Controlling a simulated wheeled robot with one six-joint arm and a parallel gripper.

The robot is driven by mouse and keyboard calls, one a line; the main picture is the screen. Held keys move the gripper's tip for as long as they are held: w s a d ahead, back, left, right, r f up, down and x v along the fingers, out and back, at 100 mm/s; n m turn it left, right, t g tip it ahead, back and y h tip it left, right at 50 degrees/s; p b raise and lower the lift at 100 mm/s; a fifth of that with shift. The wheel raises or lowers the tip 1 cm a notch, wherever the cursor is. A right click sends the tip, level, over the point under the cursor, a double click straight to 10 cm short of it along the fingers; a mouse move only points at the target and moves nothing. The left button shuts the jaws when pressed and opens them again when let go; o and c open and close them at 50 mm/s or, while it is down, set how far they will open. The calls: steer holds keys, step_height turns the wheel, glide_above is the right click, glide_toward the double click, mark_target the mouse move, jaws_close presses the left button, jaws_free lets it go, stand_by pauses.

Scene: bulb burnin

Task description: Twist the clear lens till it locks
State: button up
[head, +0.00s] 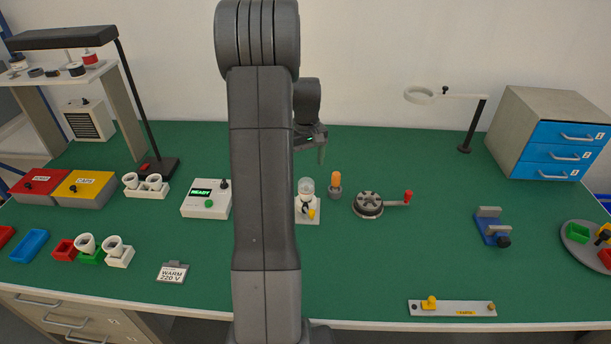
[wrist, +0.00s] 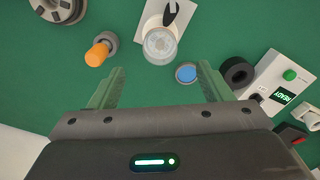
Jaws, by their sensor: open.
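The clear lens (head: 306,186) is a transparent dome on a small white fixture (head: 308,217) near the middle of the table. In the wrist view the lens (wrist: 160,46) is seen from above, just ahead of the gap between my fingers, with a dark fork-shaped part beside it on the fixture. I cannot tell how the lens is seated. My gripper (wrist: 161,80) is open and empty, its green fingers apart and not touching the lens. In the head view my gripper (head: 314,140) is above the table behind the lens, partly hidden by my arm.
An orange lens (head: 336,181) on a grey base stands close right of the fixture. A blue disc (wrist: 186,73) and a black ring (wrist: 238,72) lie near my right finger. The READY box (head: 206,199) is left, a round grey crank device (head: 368,204) right.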

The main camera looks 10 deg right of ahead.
mark_target(306, 181)
step_height(306, 181, down, 8)
steer(key=shift+r+p, duration=0.1)
steer(key=shift+p, duration=0.4)
steer(key=c, duration=1)
steer(key=shift+m+b, duration=0.4)
steer(key=shift+m, duration=1.1)
